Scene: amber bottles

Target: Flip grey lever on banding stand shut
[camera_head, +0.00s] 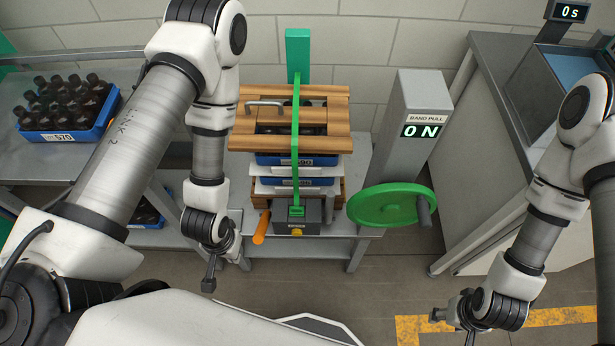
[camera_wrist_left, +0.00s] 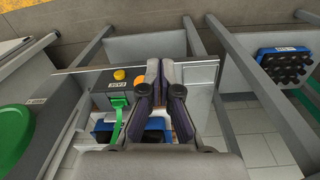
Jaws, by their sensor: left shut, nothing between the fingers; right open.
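The banding stand holds a dark grey box (camera_head: 312,222) at its front, with a yellow button (camera_head: 297,232). A grey upright piece, probably the grey lever (camera_head: 330,206), rises at the box's right side. An orange handle (camera_head: 262,227) slants out at its left. My left gripper (camera_head: 209,284) is shut and empty, left of and apart from the box. In the left wrist view its closed fingers (camera_wrist_left: 159,80) overlap the orange handle (camera_wrist_left: 142,80), beside the box (camera_wrist_left: 116,88); I cannot make out the lever there. My right gripper (camera_head: 455,318) is open and empty, low at the right.
A green strap (camera_head: 295,140) runs over the wooden-topped stack (camera_head: 245,140). A green handwheel (camera_head: 388,204) stands right of the box, under a grey post (camera_head: 408,105) reading "ON". A blue crate of bottles (camera_head: 60,135) is at left. The floor in front is clear.

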